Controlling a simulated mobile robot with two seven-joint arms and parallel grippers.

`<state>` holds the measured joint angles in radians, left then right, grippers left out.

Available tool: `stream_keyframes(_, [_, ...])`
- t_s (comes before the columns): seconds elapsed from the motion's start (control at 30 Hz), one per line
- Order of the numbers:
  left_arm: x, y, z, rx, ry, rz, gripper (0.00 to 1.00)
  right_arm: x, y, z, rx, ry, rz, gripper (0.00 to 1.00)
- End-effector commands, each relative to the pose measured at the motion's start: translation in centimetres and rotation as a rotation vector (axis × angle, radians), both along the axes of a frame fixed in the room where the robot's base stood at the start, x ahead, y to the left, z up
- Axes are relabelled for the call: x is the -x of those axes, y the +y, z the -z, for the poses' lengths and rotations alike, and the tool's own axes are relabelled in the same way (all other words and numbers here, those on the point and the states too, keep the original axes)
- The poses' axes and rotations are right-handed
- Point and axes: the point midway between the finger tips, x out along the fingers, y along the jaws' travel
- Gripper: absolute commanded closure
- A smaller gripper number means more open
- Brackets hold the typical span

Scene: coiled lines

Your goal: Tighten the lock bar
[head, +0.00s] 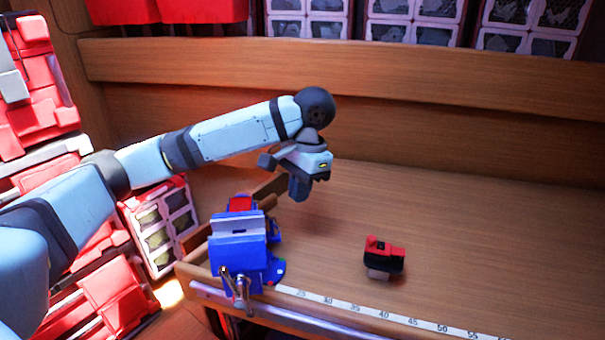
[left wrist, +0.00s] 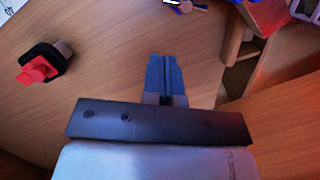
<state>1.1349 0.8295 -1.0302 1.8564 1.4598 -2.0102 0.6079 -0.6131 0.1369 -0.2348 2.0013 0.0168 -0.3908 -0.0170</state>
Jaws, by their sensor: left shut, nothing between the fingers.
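A blue vise (head: 238,262) with pale jaw plates stands at the front left corner of the workbench. Its metal lock bar (head: 240,288) is at its front, by the bench edge. My left gripper (head: 300,190) hangs above the bench, behind and to the right of the vise, touching nothing. Its blue-grey fingers (left wrist: 164,77) are together and empty in the left wrist view. Only a small blue and metal part, probably of the vise, shows at the top edge of that view. My right gripper is not in view.
A small red and black device (head: 384,256) with a grey end lies on the bench right of the vise; it also shows in the left wrist view (left wrist: 45,66). A measuring strip (head: 385,316) runs along the front edge. Red cases stand at left. The bench's right side is clear.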

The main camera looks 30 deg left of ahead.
Motion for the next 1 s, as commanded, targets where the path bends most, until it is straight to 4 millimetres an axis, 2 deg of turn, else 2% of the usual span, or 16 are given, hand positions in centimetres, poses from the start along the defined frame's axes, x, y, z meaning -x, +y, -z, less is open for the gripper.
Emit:
stream_keyframes(0.03, [0.3,0.0,1.5,0.001,0.004,0.001,1.0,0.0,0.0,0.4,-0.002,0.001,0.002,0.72])
stream_keyframes(0.1, [0.5,0.1,2.7,0.001,0.004,0.001,1.0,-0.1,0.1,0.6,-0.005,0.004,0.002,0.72])
stream_keyframes(0.3, [2.8,1.1,3.8,-0.002,-0.001,0.001,1.0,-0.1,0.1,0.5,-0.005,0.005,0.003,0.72])
stream_keyframes(0.5, [3.5,1.3,4.2,0.0,-0.002,0.002,1.0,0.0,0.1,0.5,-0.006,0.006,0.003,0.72])
stream_keyframes(0.83, [3.6,1.3,4.2,0.0,-0.001,0.001,1.0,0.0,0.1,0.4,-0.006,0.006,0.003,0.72])
stream_keyframes(1.0, [4.3,2.4,4.1,-0.002,0.001,0.001,1.0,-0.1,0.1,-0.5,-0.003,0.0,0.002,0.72])
